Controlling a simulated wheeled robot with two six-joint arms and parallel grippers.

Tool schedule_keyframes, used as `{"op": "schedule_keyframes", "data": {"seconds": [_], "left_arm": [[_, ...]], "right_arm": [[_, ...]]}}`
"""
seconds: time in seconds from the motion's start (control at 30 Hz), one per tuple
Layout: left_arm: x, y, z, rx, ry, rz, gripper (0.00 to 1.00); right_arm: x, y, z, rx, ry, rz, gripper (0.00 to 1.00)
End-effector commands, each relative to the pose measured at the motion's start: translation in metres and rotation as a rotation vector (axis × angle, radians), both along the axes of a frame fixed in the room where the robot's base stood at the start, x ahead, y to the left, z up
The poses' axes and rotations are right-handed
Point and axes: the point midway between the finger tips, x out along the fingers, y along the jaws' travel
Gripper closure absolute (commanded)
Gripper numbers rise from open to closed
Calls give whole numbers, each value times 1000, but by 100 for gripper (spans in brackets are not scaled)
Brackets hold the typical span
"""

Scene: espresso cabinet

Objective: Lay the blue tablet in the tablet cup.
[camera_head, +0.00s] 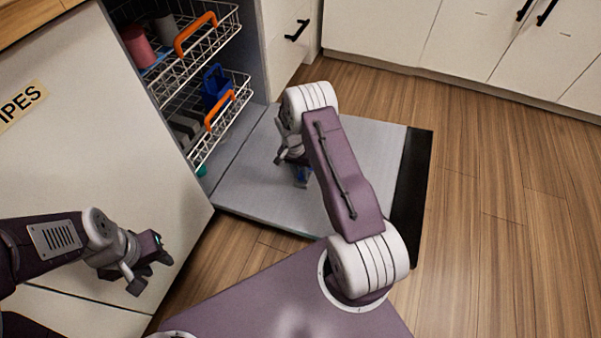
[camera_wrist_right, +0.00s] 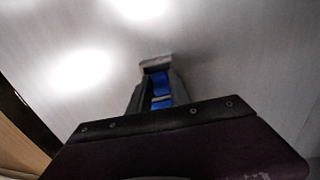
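The blue tablet (camera_wrist_right: 160,85) shows between the dark fingers of my right gripper (camera_wrist_right: 158,90) in the right wrist view, filling the gap between them. In the head view my right gripper (camera_head: 296,160) points down low over the open dishwasher door (camera_head: 250,175), with blue showing at its tips. A small grey piece (camera_wrist_right: 157,63) lies at the fingertips in the wrist view; I cannot tell whether it is the tablet cup. The cup is not clearly visible in the head view. My left gripper (camera_head: 151,274) is open and empty at the lower left.
Two wire racks with orange handles (camera_head: 196,34) stand behind the door. The upper rack holds a pink cup (camera_head: 138,46); the lower rack holds a blue basket (camera_head: 215,86). A cabinet front (camera_head: 90,170) stands at the left. Wood floor (camera_head: 490,220) is clear at the right.

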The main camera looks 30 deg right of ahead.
Motion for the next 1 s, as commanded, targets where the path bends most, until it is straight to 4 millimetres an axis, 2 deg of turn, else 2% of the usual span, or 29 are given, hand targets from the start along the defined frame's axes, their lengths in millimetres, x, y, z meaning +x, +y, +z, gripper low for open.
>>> {"op": "schedule_keyframes", "data": {"seconds": [0.03, 0.07, 0.47, 0.57, 0.83, 0.9, 1.0], "left_arm": [[0, 0, 0, 0, 0, 0, 64], [0, 0, 0, 0, 0, 0, 64], [0, 0, 5, 0, 0, 0, 64], [0, 0, 16, 0, 0, 0, 64], [0, 0, 58, 0, 0, 0, 64], [0, 0, 63, 0, 0, 0, 64], [0, 0, 63, 0, 0, 0, 64]], "right_arm": [[0, 0, 0, 0, 0, 0, 61], [0, 0, 0, 0, 0, 0, 53], [0, 0, 6, 0, 0, 0, 52], [2, 1, 21, 0, 0, 0, 52], [9, 7, 81, 0, -1, 0, 52], [10, 8, 89, 0, -1, 0, 52], [10, 9, 92, 0, 1, 0, 52]]}}
